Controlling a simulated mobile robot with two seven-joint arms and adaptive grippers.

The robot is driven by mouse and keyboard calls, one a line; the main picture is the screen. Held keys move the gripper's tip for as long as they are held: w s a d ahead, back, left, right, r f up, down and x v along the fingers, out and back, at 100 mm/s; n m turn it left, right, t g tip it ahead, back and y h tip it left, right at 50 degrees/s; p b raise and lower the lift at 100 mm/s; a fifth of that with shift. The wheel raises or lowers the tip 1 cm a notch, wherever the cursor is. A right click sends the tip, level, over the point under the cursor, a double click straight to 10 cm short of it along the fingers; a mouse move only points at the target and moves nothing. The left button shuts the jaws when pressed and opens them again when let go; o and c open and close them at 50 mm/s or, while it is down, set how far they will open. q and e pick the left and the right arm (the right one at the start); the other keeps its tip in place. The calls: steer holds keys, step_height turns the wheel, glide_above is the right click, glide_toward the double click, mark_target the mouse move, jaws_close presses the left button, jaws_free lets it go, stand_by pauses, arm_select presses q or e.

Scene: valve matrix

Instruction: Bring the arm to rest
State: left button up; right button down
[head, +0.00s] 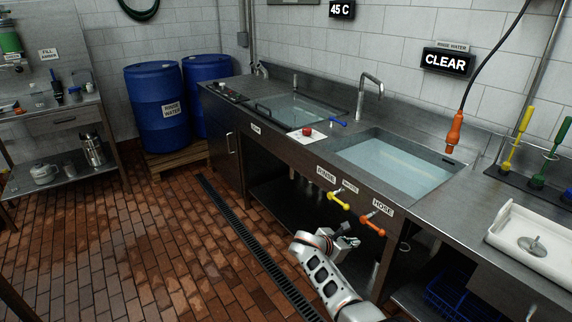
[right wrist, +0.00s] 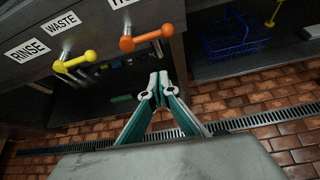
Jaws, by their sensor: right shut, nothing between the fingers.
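My right arm reaches in from the bottom of the head view. Its gripper (head: 350,241) is in front of the sink cabinet, below the valve handles. In the right wrist view the gripper (right wrist: 158,78) has its teal fingers shut together at the tips, with nothing between them. The yellow valve handle (head: 339,201) and the orange valve handle (head: 372,224) stick out from the cabinet front under the labels. In the right wrist view, the yellow handle (right wrist: 76,62) and orange handle (right wrist: 147,38) are apart from the fingers. My left gripper is not in view.
A steel counter holds a right basin (head: 396,164) of water and a left basin (head: 300,110). A blue crate (head: 455,300) sits on the lower shelf. Blue barrels (head: 157,108) stand on a pallet at the back. The brick floor (head: 170,240) at left is clear.

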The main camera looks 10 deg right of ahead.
steer(key=s+a+f+m+t+y, duration=0.1)
steer(key=s+a+f+m+y, duration=0.2)
steer(key=s+f, duration=0.45)
steer(key=s+a+f+m+t+y, duration=0.1)
steer(key=s+f+m+y, duration=0.2)
steer(key=s+f+m, duration=0.35)
steer(key=s+a+r+m+t+y, duration=0.1)
steer(key=s+a+r+m+y, duration=0.1)
steer(key=s+a, duration=0.4)
steer(key=s+a+r+m+t+y, duration=0.2)
steer(key=s+a+m+y, duration=0.3)
steer(key=s, duration=0.9)
steer(key=shift+a+r+m+t, duration=0.35)
steer(key=shift+a+m, duration=0.2)
steer(key=shift+a, duration=0.25)
